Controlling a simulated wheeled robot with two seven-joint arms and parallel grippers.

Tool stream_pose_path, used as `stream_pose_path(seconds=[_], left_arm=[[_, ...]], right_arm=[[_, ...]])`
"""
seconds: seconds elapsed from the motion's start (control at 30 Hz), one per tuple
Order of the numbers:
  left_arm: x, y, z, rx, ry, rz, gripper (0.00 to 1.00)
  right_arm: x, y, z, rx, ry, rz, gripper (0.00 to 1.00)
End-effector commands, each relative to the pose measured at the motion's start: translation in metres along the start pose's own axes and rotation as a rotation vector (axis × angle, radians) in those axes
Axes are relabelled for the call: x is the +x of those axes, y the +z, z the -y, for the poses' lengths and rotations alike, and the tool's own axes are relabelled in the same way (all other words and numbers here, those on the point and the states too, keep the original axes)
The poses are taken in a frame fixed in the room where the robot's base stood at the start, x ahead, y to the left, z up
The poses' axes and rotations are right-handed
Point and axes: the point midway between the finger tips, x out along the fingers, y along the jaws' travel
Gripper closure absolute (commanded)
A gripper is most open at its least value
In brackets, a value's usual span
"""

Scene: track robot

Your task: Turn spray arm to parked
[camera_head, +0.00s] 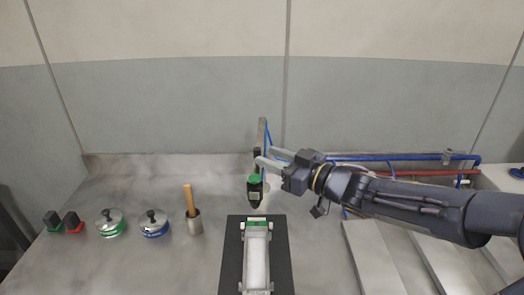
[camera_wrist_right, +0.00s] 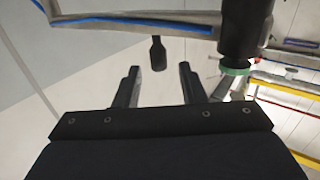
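The spray arm is a grey bar with a blue hose (camera_wrist_right: 130,22), crossing the top of the right wrist view. In the head view its grey upright end (camera_head: 262,133) stands near the back wall. Its black spray head (camera_head: 255,192) with a green ring hangs above the far end of the dark mat; it also shows in the right wrist view (camera_wrist_right: 240,35). A black knob handle (camera_wrist_right: 157,53) hangs from the bar. My right gripper (camera_head: 264,157) is open, with the knob just beyond the gap between its fingertips (camera_wrist_right: 160,70). No grip shows. My left gripper is out of view.
A white tray-like piece (camera_head: 256,262) lies on the dark mat (camera_head: 230,265). Two lidded pots (camera_head: 110,223) (camera_head: 154,223), a cup with a wooden handle (camera_head: 194,222) and red and green blocks (camera_head: 72,222) stand left. Blue and red pipes (camera_head: 425,173) run behind my right arm.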

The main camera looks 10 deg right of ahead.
Motion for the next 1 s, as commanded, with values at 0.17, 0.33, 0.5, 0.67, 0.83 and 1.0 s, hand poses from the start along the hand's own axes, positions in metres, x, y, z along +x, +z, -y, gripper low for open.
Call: stream_pose_path(seconds=[0.17, 0.33, 0.5, 0.67, 0.83, 1.0], left_arm=[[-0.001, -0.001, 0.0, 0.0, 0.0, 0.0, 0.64], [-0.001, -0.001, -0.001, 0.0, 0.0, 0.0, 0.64], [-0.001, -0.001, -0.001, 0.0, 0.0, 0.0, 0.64], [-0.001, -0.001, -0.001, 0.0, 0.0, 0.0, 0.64], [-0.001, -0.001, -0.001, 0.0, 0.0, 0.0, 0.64], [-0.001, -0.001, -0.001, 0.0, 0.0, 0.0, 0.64]], right_arm=[[0.029, 0.0, 0.0, 0.002, -0.002, -0.001, 0.63], [0.045, 0.0, 0.0, 0.0, 0.001, 0.0, 0.63], [0.049, 0.0, 0.0, -0.001, 0.003, 0.001, 0.63], [0.049, 0.0, -0.001, -0.001, 0.003, 0.001, 0.64], [0.048, 0.0, -0.001, -0.001, 0.003, 0.001, 0.87], [0.048, 0.0, -0.001, -0.001, 0.003, 0.001, 1.0]])
